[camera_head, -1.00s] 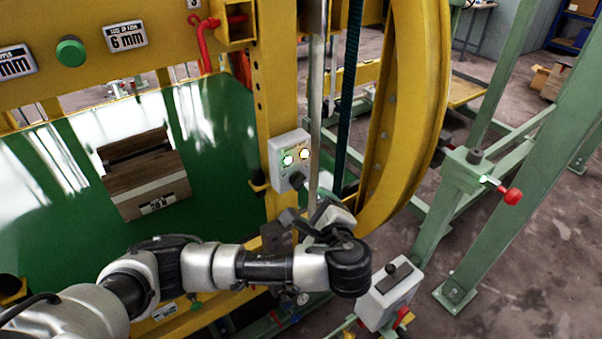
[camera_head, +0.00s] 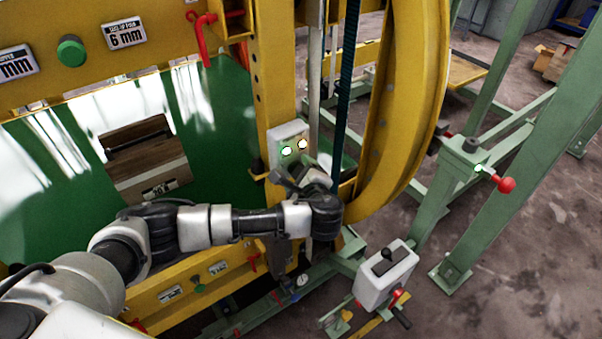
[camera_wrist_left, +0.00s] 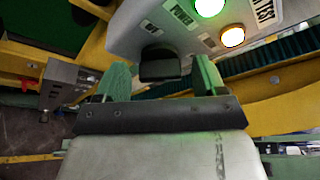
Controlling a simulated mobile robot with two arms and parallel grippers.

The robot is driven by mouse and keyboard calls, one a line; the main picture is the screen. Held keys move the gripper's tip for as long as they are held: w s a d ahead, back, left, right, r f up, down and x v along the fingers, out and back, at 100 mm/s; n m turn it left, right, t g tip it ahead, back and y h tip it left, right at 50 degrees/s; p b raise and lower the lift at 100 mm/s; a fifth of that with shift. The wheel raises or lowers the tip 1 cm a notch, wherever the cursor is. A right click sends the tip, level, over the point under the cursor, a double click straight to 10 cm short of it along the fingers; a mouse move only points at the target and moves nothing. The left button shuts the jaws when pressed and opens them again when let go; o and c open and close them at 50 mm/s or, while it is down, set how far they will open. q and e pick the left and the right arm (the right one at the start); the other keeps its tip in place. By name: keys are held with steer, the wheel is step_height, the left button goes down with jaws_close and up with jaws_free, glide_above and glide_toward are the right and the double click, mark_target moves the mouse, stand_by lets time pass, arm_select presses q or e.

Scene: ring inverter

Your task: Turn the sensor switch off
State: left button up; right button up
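A light grey control box (camera_head: 287,143) is fixed to the yellow post, with a lit green lamp and a lit yellowish lamp. My left gripper (camera_head: 288,178) is just below the box and covers the knob in the head view. In the wrist view, its two green-tinted fingers (camera_wrist_left: 162,78) are apart, one on each side of the knob. I cannot tell whether they touch it. My right gripper is not in view.
A yellow wheel rim (camera_head: 405,110) and a dark vertical hose (camera_head: 347,80) stand right of the box. A white box with a black lever (camera_head: 385,274) stands lower right. A green panel (camera_head: 215,130) lies left. A small grey box (camera_wrist_left: 66,84) shows in the wrist view.

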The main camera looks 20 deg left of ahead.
arm_select(q)
steer(key=c, duration=0.9)
steer(key=shift+f+n+t+y+b, duration=0.1)
steer(key=shift+n+t+y+b, duration=0.6)
steer(key=shift+n+b, duration=3)
steer(key=shift+f+n+t+y+b, duration=0.15)
steer(key=shift+n+t+y+b, duration=0.85)
steer(key=shift+b, duration=4.85)
steer(key=shift+f+n+t+y+b, duration=0.1)
steer(key=shift+n+t+b, duration=0.4)
steer(key=shift+n+b, duration=3.35)
steer(key=shift+m+b, duration=0.9)
steer(key=shift+m, duration=0.05)
steer(key=o, duration=0.9)
steer(key=shift+r, duration=0.1)
